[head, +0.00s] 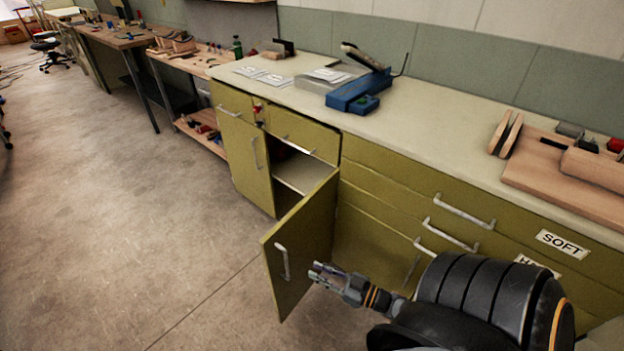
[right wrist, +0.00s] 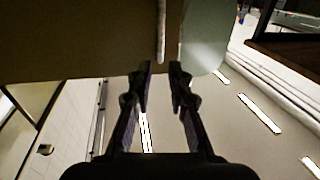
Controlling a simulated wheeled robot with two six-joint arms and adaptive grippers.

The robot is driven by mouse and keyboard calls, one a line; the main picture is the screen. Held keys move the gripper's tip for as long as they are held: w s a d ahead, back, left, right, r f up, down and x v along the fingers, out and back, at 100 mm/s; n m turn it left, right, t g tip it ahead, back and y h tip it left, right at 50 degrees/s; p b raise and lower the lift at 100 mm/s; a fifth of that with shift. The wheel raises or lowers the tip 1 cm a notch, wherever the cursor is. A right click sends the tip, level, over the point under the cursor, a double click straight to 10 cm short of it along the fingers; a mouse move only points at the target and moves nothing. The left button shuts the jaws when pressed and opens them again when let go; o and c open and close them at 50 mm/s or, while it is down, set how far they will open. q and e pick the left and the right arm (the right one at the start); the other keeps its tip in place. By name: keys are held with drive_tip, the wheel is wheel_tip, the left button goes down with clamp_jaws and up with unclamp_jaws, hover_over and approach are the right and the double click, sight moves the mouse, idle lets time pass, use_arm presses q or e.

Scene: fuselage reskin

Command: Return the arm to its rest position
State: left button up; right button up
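My right arm (head: 490,305) comes in from the lower right in the head view. Its gripper (head: 318,272) is beside the open cabinet door (head: 303,240), a little right of the door's metal handle (head: 282,262). In the right wrist view, the gripper's two fingers (right wrist: 160,68) are apart with nothing between them. A pale vertical bar, seemingly a handle (right wrist: 161,30), lies beyond the fingertips on a dark panel. Whether the gripper touches the door cannot be told. My left gripper is not in view.
The green cabinet's worktop (head: 430,135) carries a blue tool (head: 358,92) and a wooden board (head: 570,185). Closed drawers (head: 420,215) lie right of the open door. Wooden benches (head: 115,38) stand at the far left. The floor (head: 130,200) left of the door is clear.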

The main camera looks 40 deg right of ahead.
idle(0.4)
drive_tip(key=s+d+f+m+g+h, duration=0.1)
drive_tip(key=d+f+g+h, duration=0.15)
drive_tip(key=f, duration=0.45)
drive_tip(key=s+d+f+m+g+h, duration=0.1)
drive_tip(key=s+d+f+m+h, duration=0.15)
drive_tip(key=f, duration=0.45)
drive_tip(key=s+a+f+g+h, duration=0.1)
drive_tip(key=s+f+g, duration=0.2)
drive_tip(key=s+f, duration=0.35)
drive_tip(key=s+a+f+g+h, duration=0.15)
drive_tip(key=s+f+g, duration=0.25)
drive_tip(key=f, duration=0.5)
drive_tip(key=s+a+f+g+p, duration=0.1)
drive_tip(key=s+a+f+g, duration=0.25)
drive_tip(key=s, duration=0.25)
drive_tip(key=s+a+f+g+p, duration=0.1)
drive_tip(key=s+a+f+g, duration=0.1)
drive_tip(key=s+a, duration=0.35)
wheel_tip(320, 180, up, 12)
drive_tip(key=d+p, duration=0.2)
drive_tip(key=p, duration=0.9)
drive_tip(key=shift+s, duration=0.45)
drive_tip(key=shift+s+y, duration=0.1)
drive_tip(key=shift+y, duration=0.15)
